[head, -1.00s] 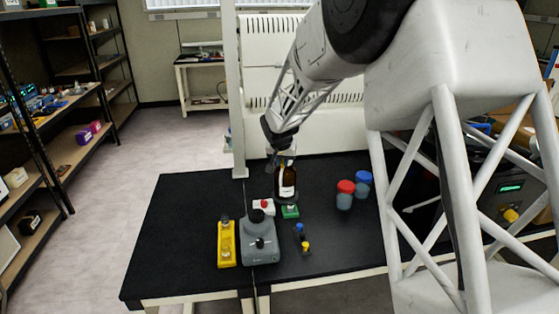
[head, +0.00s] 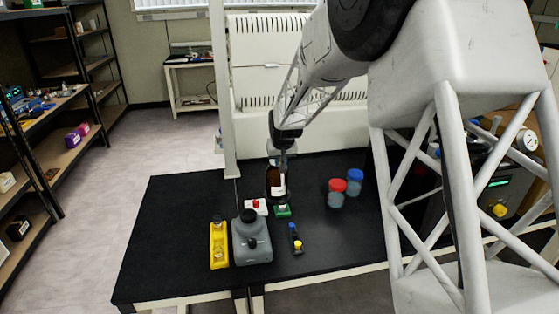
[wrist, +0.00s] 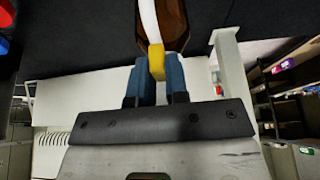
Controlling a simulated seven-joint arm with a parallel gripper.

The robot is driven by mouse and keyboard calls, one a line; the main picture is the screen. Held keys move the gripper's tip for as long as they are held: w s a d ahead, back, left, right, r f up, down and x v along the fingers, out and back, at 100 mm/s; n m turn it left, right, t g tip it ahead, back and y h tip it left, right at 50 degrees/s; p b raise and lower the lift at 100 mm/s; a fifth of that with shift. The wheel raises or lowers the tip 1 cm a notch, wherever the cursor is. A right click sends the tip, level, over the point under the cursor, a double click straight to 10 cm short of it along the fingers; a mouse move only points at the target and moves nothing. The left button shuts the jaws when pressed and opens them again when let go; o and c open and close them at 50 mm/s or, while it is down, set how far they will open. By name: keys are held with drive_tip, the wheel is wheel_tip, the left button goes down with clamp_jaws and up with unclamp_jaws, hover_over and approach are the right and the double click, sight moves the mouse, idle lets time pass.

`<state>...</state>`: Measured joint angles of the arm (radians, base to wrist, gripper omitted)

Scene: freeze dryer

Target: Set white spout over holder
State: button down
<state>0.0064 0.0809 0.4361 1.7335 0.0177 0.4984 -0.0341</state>
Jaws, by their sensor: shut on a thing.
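My gripper (wrist: 156,80) has blue fingers shut on a yellow piece (wrist: 157,63) in the wrist view. A curved white strip (wrist: 148,20), which looks like the white spout, runs up from that piece past a brown glass bottle (wrist: 174,18). In the head view my gripper (head: 281,151) is just above the brown bottle (head: 273,183), which has a white label and is upright. The fingers are too small there to make out. I cannot tell which object is the holder.
Around the bottle on the black table (head: 170,222) are a white block with a red top (head: 255,207), a green block (head: 283,211), a grey device (head: 251,241), a yellow rack (head: 219,243) and a small blue-and-yellow item (head: 296,240). Red-lidded (head: 336,193) and blue-lidded (head: 355,182) jars stand right.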

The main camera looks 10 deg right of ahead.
drive_tip(key=c, duration=1.1)
unclamp_jaws()
drive_tip(key=shift+r, duration=0.1)
drive_tip(key=shift+v, duration=3.85)
drive_tip(key=shift+s, duration=0.1)
drive_tip(key=s+r+g, duration=0.1)
drive_tip(key=s+r, duration=0.3)
drive_tip(key=s, duration=0.8)
drive_tip(key=s+r, duration=0.4)
drive_tip(key=s, duration=0.9)
drive_tip(key=shift+g, duration=0.5)
drive_tip(key=s+f, duration=0.1)
drive_tip(key=s, duration=1.5)
drive_tip(key=s+f, duration=0.1)
drive_tip(key=s, duration=0.7)
drive_tip(key=shift+s+f, duration=0.2)
drive_tip(key=shift+f, duration=0.1)
